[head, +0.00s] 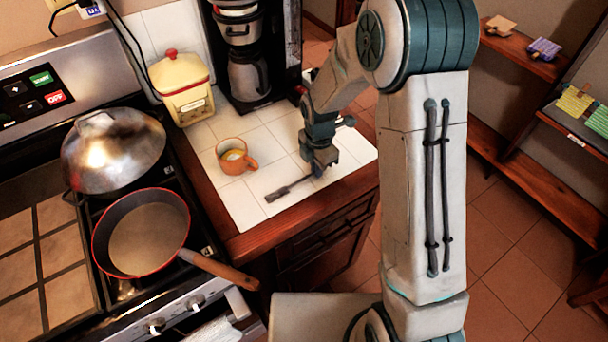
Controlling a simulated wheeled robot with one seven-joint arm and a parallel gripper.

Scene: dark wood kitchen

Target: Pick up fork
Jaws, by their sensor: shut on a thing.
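The fork (281,193) is a dark, slim utensil at the front of the white tiled counter (258,210). Its wider end points to the lower left and its other end reaches my gripper. My gripper (316,172) is at the counter's right part, pointing down, shut on the fork's right end. The fingers are small and dark here. Whether the fork touches the tiles or is slightly above them I cannot tell.
An orange mug (236,158) stands just left of my gripper. A yellow canister (182,88) and a coffee maker (246,60) stand behind. A red-rimmed pan (146,235) and a domed lid (112,150) are on the stove at left. The counter's front edge is close.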

